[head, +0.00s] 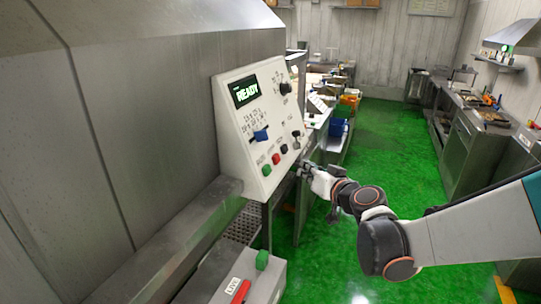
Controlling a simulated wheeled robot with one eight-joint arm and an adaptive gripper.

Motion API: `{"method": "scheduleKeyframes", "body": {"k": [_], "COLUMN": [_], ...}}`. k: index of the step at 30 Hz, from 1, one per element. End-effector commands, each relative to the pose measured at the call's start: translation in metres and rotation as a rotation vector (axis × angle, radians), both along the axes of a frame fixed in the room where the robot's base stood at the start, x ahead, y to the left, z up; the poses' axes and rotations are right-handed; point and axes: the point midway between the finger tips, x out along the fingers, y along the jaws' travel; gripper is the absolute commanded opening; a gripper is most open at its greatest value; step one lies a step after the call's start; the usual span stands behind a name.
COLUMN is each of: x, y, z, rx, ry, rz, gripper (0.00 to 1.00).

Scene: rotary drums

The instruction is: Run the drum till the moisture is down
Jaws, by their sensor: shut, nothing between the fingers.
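The drum's housing (150,120) is a large grey metal body filling the left side of the head view. Green, red and dark push buttons sit low on the panel, the red button (276,158) in the middle. My gripper (303,168) is just right of the panel's lower right edge, small in view and shut on nothing; contact with the panel cannot be told.
A grey box (265,284) with a green knob (262,260), a red handle (241,291) and a label stands at the bottom. Blue bins (338,126) and benches line the aisle beyond. Steel counters (458,140) stand at right. The green floor (390,150) between is clear.

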Motion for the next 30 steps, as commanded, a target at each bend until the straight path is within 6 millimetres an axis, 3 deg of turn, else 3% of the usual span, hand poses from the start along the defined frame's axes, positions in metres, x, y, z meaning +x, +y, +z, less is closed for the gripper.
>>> {"method": "scheduleKeyframes", "body": {"k": [3,9,23,30], "x": [0.017,0.028,0.03,0.037], "y": [-0.003,-0.006,-0.004,0.015], "z": [0.006,0.006,0.004,-0.004], "rx": [0.028,0.05,0.053,0.052], "ry": [-0.032,-0.06,-0.061,-0.06], "rz": [-0.021,-0.04,-0.042,-0.04], "gripper": [0.0,0.0,0.0,0.0]}}
